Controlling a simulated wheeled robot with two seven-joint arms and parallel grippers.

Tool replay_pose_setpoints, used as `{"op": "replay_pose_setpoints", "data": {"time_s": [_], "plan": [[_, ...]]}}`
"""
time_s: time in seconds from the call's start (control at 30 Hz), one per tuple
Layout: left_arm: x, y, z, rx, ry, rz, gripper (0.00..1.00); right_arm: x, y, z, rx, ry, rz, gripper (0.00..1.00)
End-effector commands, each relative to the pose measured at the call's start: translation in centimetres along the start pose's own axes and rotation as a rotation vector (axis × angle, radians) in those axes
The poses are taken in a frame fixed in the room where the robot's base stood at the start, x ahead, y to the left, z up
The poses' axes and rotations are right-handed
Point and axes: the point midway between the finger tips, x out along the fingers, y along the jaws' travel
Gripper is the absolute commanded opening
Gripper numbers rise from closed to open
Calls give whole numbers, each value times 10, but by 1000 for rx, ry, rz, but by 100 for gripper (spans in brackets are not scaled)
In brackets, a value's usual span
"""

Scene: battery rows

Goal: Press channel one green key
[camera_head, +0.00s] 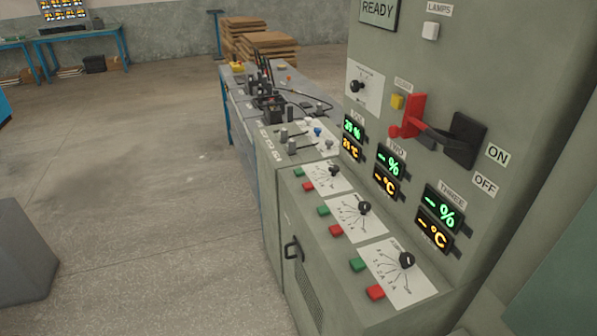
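The grey control cabinet (420,270) stands at the right, with a sloped desk of three channel sections. The channel one green key (299,171) is the farthest green key, on the desk's left edge. A red key (308,187) sits just nearer to me. The channel one dial (333,171) is to their right. The channel one display (352,137) is lit, with green and orange digits. The nearer green keys are the middle one (323,210) and the channel three one (358,265). Neither of my grippers shows in the head view.
A red lever (413,117) and black switch housing (465,140) project from the upright panel. A black handle (291,249) sticks out of the cabinet front. A cluttered bench (240,95) stands beyond. A grey block (22,255) is at lower left. The floor between is clear.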

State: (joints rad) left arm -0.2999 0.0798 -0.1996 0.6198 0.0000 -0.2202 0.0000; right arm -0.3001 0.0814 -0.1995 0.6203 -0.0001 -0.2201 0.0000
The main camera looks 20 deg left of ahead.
Motion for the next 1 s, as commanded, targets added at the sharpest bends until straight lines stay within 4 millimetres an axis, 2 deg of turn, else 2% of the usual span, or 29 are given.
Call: {"op": "replay_pose_setpoints", "data": {"time_s": [0.03,0.23,1.0], "plan": [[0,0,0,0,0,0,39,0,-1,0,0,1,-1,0],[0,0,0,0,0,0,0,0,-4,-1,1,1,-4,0],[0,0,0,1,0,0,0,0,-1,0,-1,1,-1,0]]}}
